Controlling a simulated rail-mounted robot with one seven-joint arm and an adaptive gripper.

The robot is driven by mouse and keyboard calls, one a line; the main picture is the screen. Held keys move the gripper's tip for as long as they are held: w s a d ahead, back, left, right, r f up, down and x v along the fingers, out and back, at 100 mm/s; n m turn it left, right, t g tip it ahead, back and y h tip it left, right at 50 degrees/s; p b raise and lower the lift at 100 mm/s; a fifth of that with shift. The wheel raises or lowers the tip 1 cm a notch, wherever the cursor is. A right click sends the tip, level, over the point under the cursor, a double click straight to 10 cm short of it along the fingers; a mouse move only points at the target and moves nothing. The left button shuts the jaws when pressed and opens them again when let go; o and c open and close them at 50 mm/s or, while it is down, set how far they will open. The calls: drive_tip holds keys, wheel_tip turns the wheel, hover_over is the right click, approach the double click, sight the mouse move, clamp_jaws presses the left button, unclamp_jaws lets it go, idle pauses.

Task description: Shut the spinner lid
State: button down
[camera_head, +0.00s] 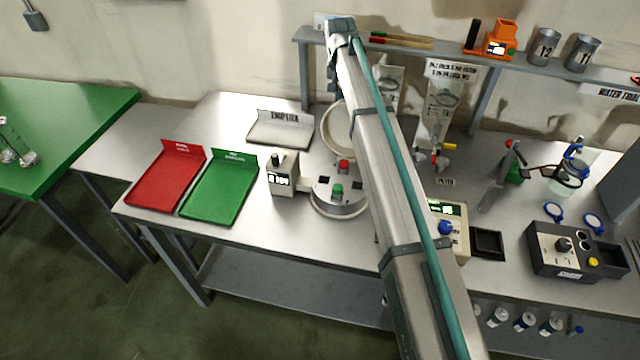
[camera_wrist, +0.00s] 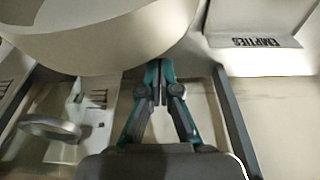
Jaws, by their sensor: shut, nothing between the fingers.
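The spinner (camera_head: 338,200) is a round pale unit with a red and a green button on the front part of the bench. Its round lid (camera_head: 337,135) stands raised at the back, partly covered by my arm. In the wrist view a large pale rounded body, which looks like the lid (camera_wrist: 110,45), fills the upper left. My gripper (camera_wrist: 160,88) is shut and empty, its fingertips close to the lower edge of that body. I cannot tell whether they touch. The gripper is hidden behind my arm in the head view.
A white tray marked empties (camera_head: 280,133) stands behind left, near the lid. A small display box (camera_head: 283,174) adjoins the spinner. Red (camera_head: 168,180) and green (camera_head: 220,188) trays lie left. A shelf (camera_head: 400,48) runs along the back, with glassware stands below it.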

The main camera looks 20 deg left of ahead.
drive_tip(key=shift+s, duration=0.1)
drive_tip(key=shift+s+d+p, duration=0.95)
drive_tip(key=shift+s+d, duration=0.8)
drive_tip(key=shift+s, duration=5.65)
wheel_tip(320, 180, up, 10)
drive_tip(key=p, duration=0.5)
drive_tip(key=shift+w+a, duration=0.15)
drive_tip(key=shift+a, duration=0.1)
